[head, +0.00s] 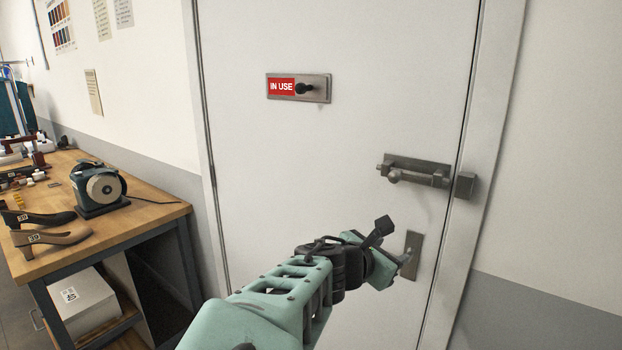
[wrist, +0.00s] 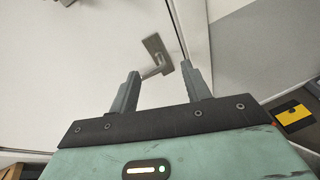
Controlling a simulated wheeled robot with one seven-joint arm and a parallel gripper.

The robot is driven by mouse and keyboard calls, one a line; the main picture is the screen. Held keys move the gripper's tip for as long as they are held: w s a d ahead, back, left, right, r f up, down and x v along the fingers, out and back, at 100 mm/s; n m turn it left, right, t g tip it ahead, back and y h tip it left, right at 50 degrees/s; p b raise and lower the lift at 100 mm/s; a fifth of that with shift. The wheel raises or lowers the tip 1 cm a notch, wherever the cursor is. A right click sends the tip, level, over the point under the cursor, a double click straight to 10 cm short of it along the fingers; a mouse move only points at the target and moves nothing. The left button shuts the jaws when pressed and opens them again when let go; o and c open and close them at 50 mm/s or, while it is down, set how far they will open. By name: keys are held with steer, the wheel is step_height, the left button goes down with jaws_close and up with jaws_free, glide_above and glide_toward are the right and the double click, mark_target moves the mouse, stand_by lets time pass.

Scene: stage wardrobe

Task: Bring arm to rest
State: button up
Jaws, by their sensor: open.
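My gripper (head: 394,243) is open in front of the white door (head: 290,190), beside the door handle (head: 412,252). In the wrist view, the two fingers of my gripper (wrist: 160,74) are spread with nothing held between them. The handle's plate (wrist: 157,48) shows just past the fingertips, with its lever running down toward the gap. I cannot tell whether a finger touches the lever. My arm reaches up from the bottom of the head view, partly covering the door's lower part. The door looks shut in its frame.
A metal slide bolt (head: 415,174) sits above the handle, reaching a catch on the frame. A red "IN USE" sign (head: 282,87) with a black knob is higher up. A wooden workbench (head: 150,217) with a grinder (head: 98,188) and shoes (head: 50,236) stands left.

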steer(key=s+d+f+m+g+y, duration=0.1)
steer(key=s+d+f+m+g, duration=0.35)
steer(key=f, duration=0.35)
steer(key=s+f+m+g+y, duration=0.4)
steer(key=s+m+g, duration=0.1)
steer(key=s, duration=0.4)
steer(key=s+a+r+m+y, duration=0.2)
steer(key=s+r, duration=0.4)
steer(key=s, duration=0.3)
steer(key=s+a+r+m+y, duration=0.3)
steer(key=s+r+m, duration=0.2)
steer(key=s+r, duration=0.2)
steer(key=shift+s+a+m+g+y, duration=0.2)
steer(key=shift+s+m+g+y, duration=0.2)
steer(key=shift+s, duration=0.45)
